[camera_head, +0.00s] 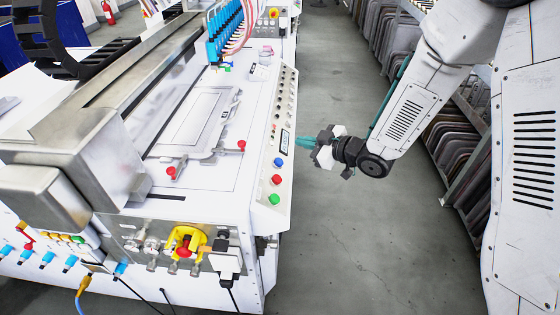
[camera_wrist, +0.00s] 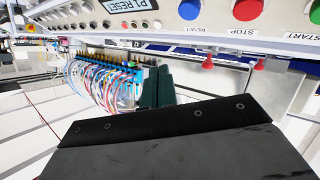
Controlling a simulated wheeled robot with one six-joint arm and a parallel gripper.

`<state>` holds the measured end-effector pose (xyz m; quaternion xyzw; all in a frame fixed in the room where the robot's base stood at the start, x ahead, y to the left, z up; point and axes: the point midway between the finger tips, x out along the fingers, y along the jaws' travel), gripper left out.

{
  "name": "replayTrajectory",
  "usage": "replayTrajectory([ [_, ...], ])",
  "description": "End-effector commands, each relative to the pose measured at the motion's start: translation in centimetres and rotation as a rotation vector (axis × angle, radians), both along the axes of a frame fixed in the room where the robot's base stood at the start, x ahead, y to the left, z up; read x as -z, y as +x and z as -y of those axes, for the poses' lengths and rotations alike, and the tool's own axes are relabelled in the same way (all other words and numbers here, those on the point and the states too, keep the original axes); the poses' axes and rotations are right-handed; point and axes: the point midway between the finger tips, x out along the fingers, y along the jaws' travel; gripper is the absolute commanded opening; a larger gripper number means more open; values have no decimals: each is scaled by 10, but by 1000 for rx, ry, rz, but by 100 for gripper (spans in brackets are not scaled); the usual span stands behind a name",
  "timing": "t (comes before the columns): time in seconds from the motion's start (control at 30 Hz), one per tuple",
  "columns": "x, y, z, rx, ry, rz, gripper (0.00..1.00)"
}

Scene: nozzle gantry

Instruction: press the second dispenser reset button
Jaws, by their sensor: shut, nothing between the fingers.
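A sloped control panel runs along the right side of the white machine in the head view. It carries a small display (camera_head: 284,142) and blue (camera_head: 278,162), red (camera_head: 277,179) and green (camera_head: 274,199) buttons. In the wrist view the display (camera_wrist: 133,5) reads "P1 RESET". The blue button (camera_wrist: 190,8) there seems labelled RESET, and the red button (camera_wrist: 247,9) is labelled STOP. I cannot tell which control is the second dispenser's reset. My gripper (camera_head: 304,142) is shut and empty, pointing left just beside the panel, apparently apart from it. Its dark green fingers (camera_wrist: 156,88) show in the wrist view.
A row of blue dispensers (camera_head: 224,32) with tubes stands at the machine's far end. Red knobs (camera_head: 171,172) stand on its deck. Grey racks (camera_head: 455,140) stand at right, with clear floor (camera_head: 340,230) between.

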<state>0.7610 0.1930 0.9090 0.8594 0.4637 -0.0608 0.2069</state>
Motion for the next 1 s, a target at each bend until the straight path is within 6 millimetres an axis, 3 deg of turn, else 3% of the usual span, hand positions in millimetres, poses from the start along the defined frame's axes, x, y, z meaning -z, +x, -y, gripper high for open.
replayTrajectory([
  [0.43,48,1,-33,-1,-2,-2,0],
  [1.0,55,1,-38,1,-1,0,0],
])
